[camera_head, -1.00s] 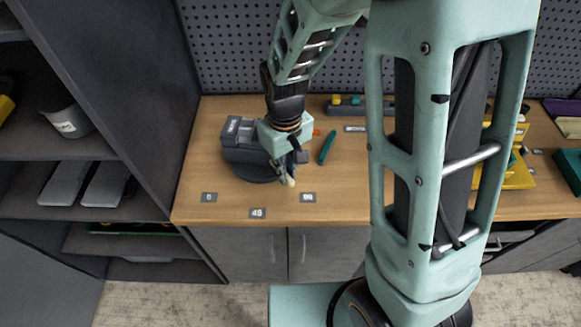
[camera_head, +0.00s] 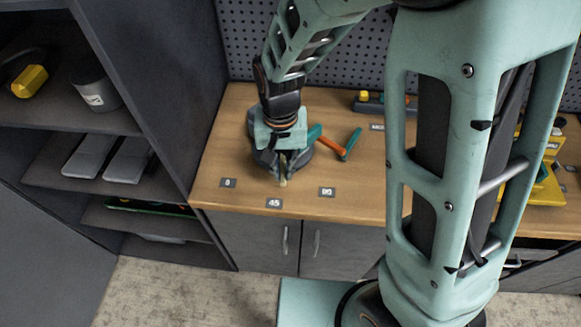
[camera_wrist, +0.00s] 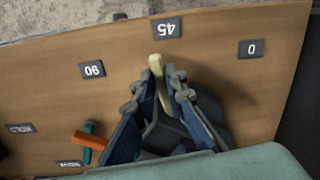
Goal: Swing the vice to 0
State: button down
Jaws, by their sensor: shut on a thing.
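The dark grey vice (camera_head: 262,158) sits on the wooden bench, mostly hidden behind my gripper in the head view. A pale cream bar (camera_wrist: 160,70) sticks out from between my fingers and points close to the 45 plate (camera_wrist: 166,28). My gripper (camera_head: 284,175) is shut on this bar, its fingers on either side; it also shows in the wrist view (camera_wrist: 165,85). The 0 plate (camera_head: 228,183) lies to the left and the 90 plate (camera_head: 327,191) to the right in the head view.
The bench front around the number plates is clear.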

jog(key=shift+a+m, duration=1)
jog(key=shift+a, duration=0.2)
jog(key=shift+w+a+m, duration=0.3)
jog(key=shift+a+m, duration=0.65)
jog(key=shift+a, duration=0.05)
jog(key=shift+w+a+m, duration=0.25)
jog(key=shift+a+m, duration=0.7)
jog(key=shift+a, duration=0.05)
jog(key=shift+w+a+m, duration=0.4)
jog(key=shift+a+m, duration=0.25)
jog(key=shift+m, duration=0.05)
jog(key=shift+w+a+m, duration=0.4)
jog(key=shift+a+m, duration=0.2)
jog(key=shift+m, duration=0.1)
jog(key=shift+w+a+r+m, duration=0.1)
jog(key=shift+w+a+m, duration=0.6)
jog(key=shift+m, duration=0.2)
jog(key=shift+w, duration=0.1)
jog(key=c, duration=2)
grip_release()
jog(key=shift+o, duration=0.2)
notch_tip(320, 180, up, 12)
